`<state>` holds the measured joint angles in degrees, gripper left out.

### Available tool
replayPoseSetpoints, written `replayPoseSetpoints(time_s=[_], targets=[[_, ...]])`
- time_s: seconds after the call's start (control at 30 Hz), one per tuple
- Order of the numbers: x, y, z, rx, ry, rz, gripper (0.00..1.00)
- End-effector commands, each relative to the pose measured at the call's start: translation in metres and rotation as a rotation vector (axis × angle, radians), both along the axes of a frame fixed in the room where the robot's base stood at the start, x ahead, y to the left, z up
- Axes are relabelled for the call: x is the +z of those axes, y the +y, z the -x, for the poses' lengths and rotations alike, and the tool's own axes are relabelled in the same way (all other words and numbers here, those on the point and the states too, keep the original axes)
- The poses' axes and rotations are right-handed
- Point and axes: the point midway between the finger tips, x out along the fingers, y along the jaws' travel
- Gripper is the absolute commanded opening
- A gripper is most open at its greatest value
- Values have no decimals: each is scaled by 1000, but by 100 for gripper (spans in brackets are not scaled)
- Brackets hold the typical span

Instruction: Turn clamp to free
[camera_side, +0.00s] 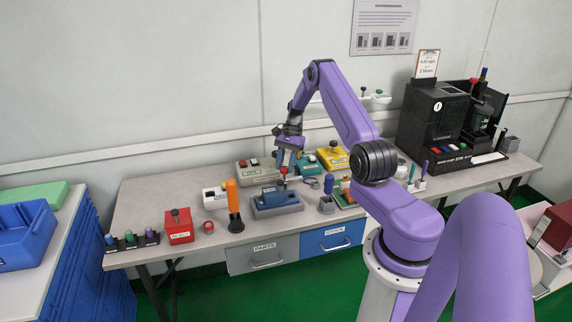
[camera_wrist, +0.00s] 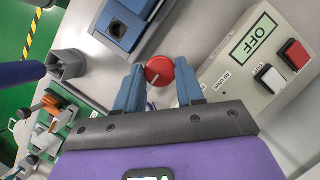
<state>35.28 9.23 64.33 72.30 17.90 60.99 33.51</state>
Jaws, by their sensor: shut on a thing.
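A round red knob (camera_wrist: 159,71) with a white pointer line sits between the two blue fingertips of my gripper (camera_wrist: 160,84) in the wrist view. The gripper is shut on it. In the side view my gripper (camera_side: 287,157) points down over the bench, and the red knob (camera_side: 283,170) shows just under it. A blue device on a grey base (camera_side: 276,202) stands in front of the knob; its blue body (camera_wrist: 125,22) is at the top of the wrist view. I cannot read a clamp or free label.
A beige box with an OFF label (camera_wrist: 255,38) and red and white buttons stands close to the right finger in the wrist view. A grey cup (camera_wrist: 67,64) is at left. An orange-handled tool (camera_side: 233,203) and a red box (camera_side: 179,226) stand further left on the bench.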

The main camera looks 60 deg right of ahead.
Motion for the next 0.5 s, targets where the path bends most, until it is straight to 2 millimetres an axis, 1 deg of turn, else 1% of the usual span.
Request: replayPoseSetpoints(time_s=[0.3, 0.33, 0.4, 0.5], targets=[[1, 1, 0, 4, 0, -2, 7], [1, 1, 0, 4, 0, -2, 41], [1, 1, 0, 4, 0, -2, 62], [0, 1, 0, 3, 0, -1, 62]])
